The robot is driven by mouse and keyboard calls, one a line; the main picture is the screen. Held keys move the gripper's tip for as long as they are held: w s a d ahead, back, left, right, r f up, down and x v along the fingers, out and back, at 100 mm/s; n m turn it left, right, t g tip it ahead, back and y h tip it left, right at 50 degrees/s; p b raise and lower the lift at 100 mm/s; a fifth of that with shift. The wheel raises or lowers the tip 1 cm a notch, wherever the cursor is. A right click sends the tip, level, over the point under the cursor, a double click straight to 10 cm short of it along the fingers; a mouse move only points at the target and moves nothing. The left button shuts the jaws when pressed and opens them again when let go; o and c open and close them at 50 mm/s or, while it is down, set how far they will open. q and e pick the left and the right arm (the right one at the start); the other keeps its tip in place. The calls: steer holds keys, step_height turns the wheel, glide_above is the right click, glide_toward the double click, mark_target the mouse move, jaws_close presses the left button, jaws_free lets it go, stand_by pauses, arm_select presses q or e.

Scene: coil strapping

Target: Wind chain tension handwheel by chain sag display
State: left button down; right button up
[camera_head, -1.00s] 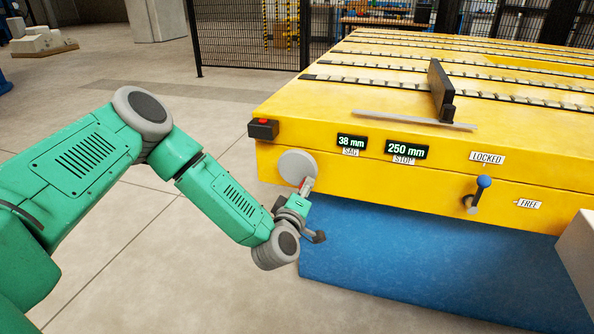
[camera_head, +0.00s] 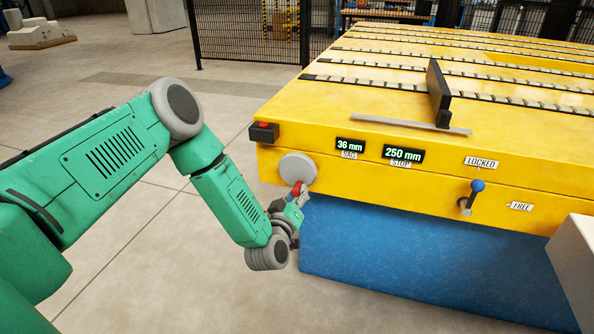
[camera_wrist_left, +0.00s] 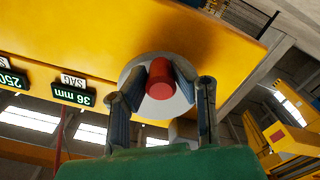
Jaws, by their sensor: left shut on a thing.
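The handwheel is a grey disc (camera_head: 297,168) on the front face of the yellow machine, left of the displays. Its red knob (camera_wrist_left: 160,78) sits between the fingers of my left gripper (camera_wrist_left: 157,88) in the left wrist view. My left gripper (camera_head: 297,194) is shut on this knob at the disc's lower edge in the head view. The chain sag display (camera_head: 350,146) reads 36 mm. It shows upside down in the left wrist view (camera_wrist_left: 72,92). My right gripper is not in view.
The stop display (camera_head: 403,154) reads 250 mm. A blue-knobbed lever (camera_head: 477,187) stands between the LOCKED and FREE labels. A grey block (camera_head: 573,255) is at the right edge.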

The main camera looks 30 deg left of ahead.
mark_target(291, 183)
arm_select(q)
steer(key=shift+s+a+m+p, duration=0.1)
steer(key=shift+a+m+p, duration=0.35)
steer(key=shift+m, duration=0.65)
steer(key=shift+a+m, duration=0.15)
steer(key=shift+m, duration=0.25)
steer(key=shift+s+a+r+m+p, duration=0.15)
steer(key=shift+a+m+p, duration=0.2)
steer(key=shift+m+p, duration=0.6)
steer(key=shift+a+m+p, duration=0.3)
steer(key=shift+a+m, duration=0.1)
steer(key=shift+m, duration=0.75)
steer(key=shift+s+a+m, duration=0.1)
steer(key=shift+a+m, duration=0.05)
steer(key=shift+m, duration=0.15)
